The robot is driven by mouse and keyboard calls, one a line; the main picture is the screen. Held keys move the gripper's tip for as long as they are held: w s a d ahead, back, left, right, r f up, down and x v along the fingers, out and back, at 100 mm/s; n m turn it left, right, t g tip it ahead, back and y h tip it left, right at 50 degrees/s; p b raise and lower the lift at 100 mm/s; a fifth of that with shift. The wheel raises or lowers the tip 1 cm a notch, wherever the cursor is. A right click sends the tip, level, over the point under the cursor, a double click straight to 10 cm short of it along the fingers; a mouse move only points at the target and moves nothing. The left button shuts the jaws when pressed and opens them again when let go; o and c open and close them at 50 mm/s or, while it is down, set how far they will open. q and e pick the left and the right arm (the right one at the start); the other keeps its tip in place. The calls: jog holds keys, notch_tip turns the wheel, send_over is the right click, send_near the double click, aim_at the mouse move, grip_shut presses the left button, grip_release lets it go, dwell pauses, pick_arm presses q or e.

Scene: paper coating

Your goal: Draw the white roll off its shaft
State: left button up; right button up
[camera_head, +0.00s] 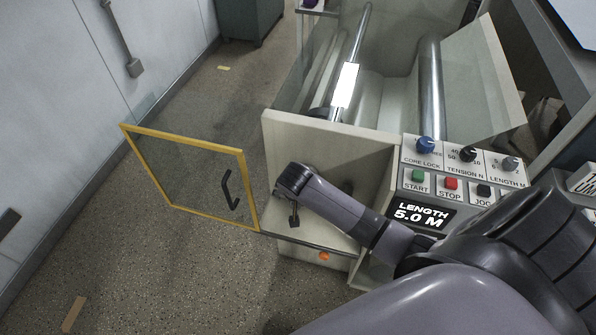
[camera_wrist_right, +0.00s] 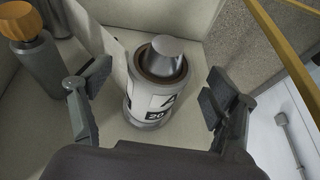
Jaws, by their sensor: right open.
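In the right wrist view the white roll (camera_wrist_right: 150,107) has a printed label, a brown core and a silver, tapered shaft end (camera_wrist_right: 168,50) coming out of the core. My right gripper (camera_wrist_right: 152,88) is open, with one finger on each side of the roll and a visible gap at both sides. In the head view my right gripper (camera_head: 293,208) is at the open front compartment (camera_head: 372,165) of the machine. The roll cannot be made out there; my arm covers part of the compartment. My left gripper is not in view.
A yellow-framed clear door (camera_head: 187,178) stands open left of the compartment. The control panel (camera_head: 455,180) is at its right, reading LENGTH 5.0 M. An orange-topped grey cylinder (camera_wrist_right: 35,55) stands left of the roll in the wrist view. The floor at left is mostly clear.

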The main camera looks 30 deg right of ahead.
jog(key=shift+x, duration=1.9)
